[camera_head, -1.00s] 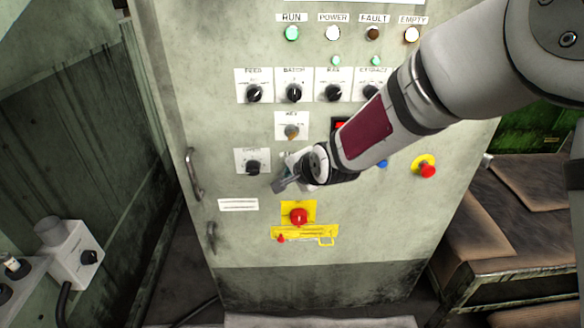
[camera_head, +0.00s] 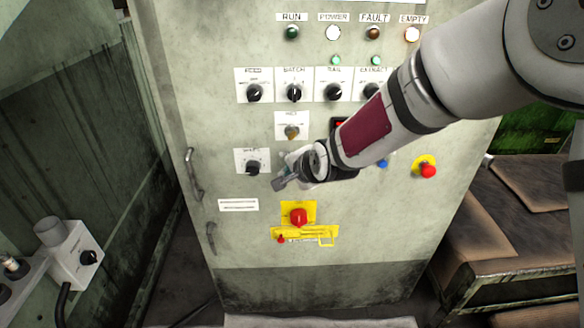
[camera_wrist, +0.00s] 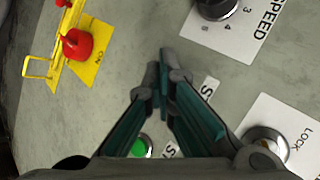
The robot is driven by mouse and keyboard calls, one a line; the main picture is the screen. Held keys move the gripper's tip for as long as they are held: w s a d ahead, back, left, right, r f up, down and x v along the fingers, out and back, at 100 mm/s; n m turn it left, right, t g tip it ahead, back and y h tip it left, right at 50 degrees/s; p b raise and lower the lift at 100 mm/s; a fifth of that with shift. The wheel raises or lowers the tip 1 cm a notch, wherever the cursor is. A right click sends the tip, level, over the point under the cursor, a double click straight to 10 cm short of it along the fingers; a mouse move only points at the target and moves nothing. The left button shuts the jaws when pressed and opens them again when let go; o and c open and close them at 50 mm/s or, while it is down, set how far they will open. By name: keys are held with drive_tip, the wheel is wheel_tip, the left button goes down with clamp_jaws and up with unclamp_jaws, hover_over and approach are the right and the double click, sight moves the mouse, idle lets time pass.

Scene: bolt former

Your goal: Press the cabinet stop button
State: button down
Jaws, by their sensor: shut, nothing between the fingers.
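The grey-green control cabinet (camera_head: 218,118) stands ahead. My gripper (camera_head: 280,184) is shut and empty at its front, right of the speed knob (camera_head: 252,168). In the wrist view the closed fingertips (camera_wrist: 162,62) point at the panel beside a partly covered label beginning with "S" (camera_wrist: 209,88). No stop button shows clearly; the fingers cover the panel by that label. I cannot tell whether the tips touch. A green button (camera_wrist: 141,148) shows partly behind the left finger, with another cut-off label beside it. The RUN lamp (camera_head: 292,33) is dark.
Below my gripper is a red switch on a yellow plate (camera_head: 298,216) with a yellow hasp. A red mushroom button (camera_head: 427,170) sits at the right. The key lock (camera_wrist: 266,146) is near the fingers. A door handle (camera_head: 193,174) sticks out at the left edge.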

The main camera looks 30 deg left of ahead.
drive_tip(key=shift+s+d, duration=0.45)
drive_tip(key=shift+s, duration=0.25)
drive_tip(key=shift+s+d+p, duration=0.2)
drive_tip(key=shift+s+d, duration=0.25)
drive_tip(key=shift+s, duration=0.25)
drive_tip(key=shift+s+d+p, duration=0.15)
drive_tip(key=shift+s+d, duration=0.25)
drive_tip(key=shift+s, duration=0.3)
drive_tip(key=shift+s+d+p, duration=0.2)
drive_tip(key=shift+s+d, duration=0.25)
drive_tip(key=shift+s, duration=0.25)
